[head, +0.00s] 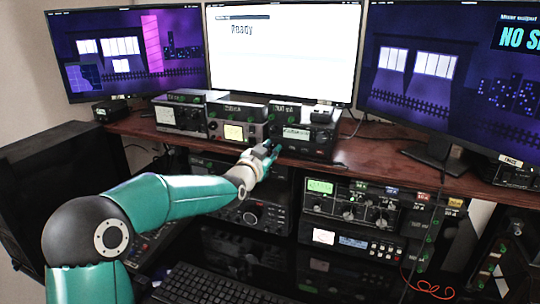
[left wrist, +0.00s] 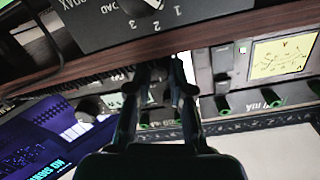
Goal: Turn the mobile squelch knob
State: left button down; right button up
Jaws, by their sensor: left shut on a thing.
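My left gripper (head: 268,150) reaches the lower left front of the dark desktop radio (head: 305,133), the rightmost of the three units on the wooden shelf. In the left wrist view, which is upside down, the gripper (left wrist: 159,82) is shut on a small dark knob (left wrist: 157,70) on that radio's front. The fingers hide most of the knob, and I cannot read its label or marker position. Other dark knobs (left wrist: 92,108) sit along the same front. My right gripper is not in view.
Two meter units (head: 236,131) stand left of the radio on the wooden shelf (head: 385,160). Three monitors (head: 283,50) stand behind. Rack equipment (head: 365,205) fills the space below the shelf, with a keyboard (head: 215,288) in front. The shelf edge runs close to the gripper.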

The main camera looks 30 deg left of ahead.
pick_arm(q)
jog(key=c, duration=1)
grip_release()
jog(key=shift+c, duration=0.2)
jog(key=shift+s+d, duration=0.1)
jog(key=s+d, duration=0.2)
jog(key=s, duration=0.9)
jog(key=shift+s+d, duration=0.15)
jog(key=shift+s, duration=0.15)
jog(key=shift+r, duration=0.1)
